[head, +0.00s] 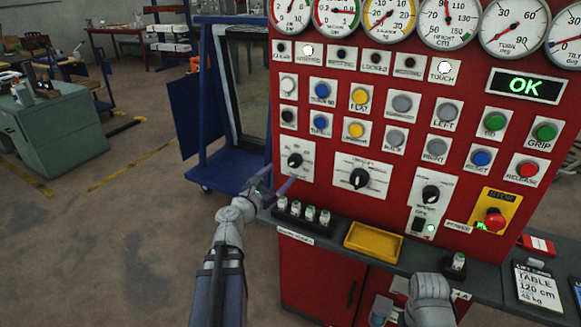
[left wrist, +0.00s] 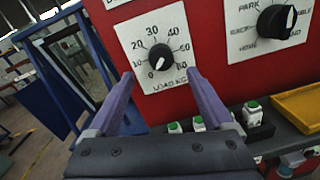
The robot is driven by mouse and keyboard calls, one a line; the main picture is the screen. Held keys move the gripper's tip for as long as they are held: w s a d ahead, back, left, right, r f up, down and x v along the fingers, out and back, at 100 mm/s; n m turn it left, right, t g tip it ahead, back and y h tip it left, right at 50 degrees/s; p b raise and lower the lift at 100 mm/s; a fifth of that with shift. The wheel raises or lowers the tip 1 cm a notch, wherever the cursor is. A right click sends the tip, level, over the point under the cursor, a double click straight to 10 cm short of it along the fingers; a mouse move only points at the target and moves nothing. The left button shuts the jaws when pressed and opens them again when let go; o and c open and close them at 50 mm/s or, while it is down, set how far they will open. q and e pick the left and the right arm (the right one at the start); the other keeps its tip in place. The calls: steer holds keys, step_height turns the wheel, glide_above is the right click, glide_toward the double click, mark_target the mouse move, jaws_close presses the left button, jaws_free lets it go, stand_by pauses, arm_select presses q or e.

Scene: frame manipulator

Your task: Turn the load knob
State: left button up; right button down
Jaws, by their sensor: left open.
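The load knob (head: 295,160) is a round black knob on a white plate on the red panel, left of a larger black selector knob (head: 359,178). In the left wrist view the load knob (left wrist: 160,57) has a scale in tens around it and "LOAD KG" below. Its white mark is on the lower part of the knob. My left gripper (head: 278,180) is open and empty, just in front of and below the knob. In the left wrist view its purple fingers (left wrist: 160,74) stand either side of the knob, apart from it. My right gripper (head: 381,311) is low at the front, partly hidden.
A ledge below the panel holds several green-topped items (head: 309,213), a yellow tray (head: 374,241) and a card (head: 538,290). A red stop button (head: 494,221) is at the right. A blue frame cart (head: 222,165) stands left of the panel.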

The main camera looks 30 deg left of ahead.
mark_target(293, 162)
arm_select(q)
steer(key=w, duration=0.7)
steer(key=shift+w+d, duration=0.1)
steer(key=shift+w, duration=0.05)
steer(key=shift+c, duration=0.4)
jaws_close()
steer(key=shift+m, duration=0.3)
